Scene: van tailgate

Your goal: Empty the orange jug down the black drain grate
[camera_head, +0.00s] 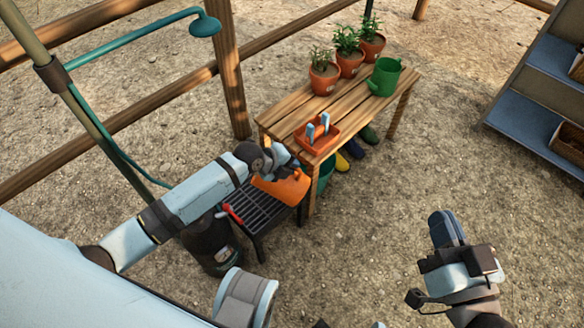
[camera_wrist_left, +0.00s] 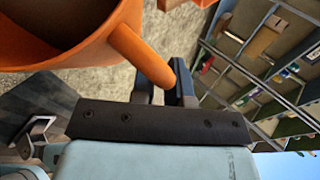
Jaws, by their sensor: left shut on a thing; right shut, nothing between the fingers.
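The orange jug (camera_head: 290,188) is held just above the right part of the black drain grate (camera_head: 252,212). My left gripper (camera_head: 280,172) is shut on the jug's handle, and my wrist partly hides the jug. In the left wrist view the jug (camera_wrist_left: 40,55) fills the upper left, its handle between my fingers (camera_wrist_left: 165,90). Its brown inside shows through the mouth; I cannot tell how much is in it or whether anything pours. The jug looks tilted in the head view. My right gripper (camera_head: 447,229) is shut and empty over bare ground at lower right.
A wooden bench (camera_head: 345,108) stands behind the grate with an orange tray (camera_head: 317,136), potted plants (camera_head: 348,52) and a green watering can (camera_head: 385,77). Boots (camera_head: 352,148) stand beneath. A dark cylinder (camera_head: 212,243) is left of the grate. Shelves (camera_head: 540,90) stand at right.

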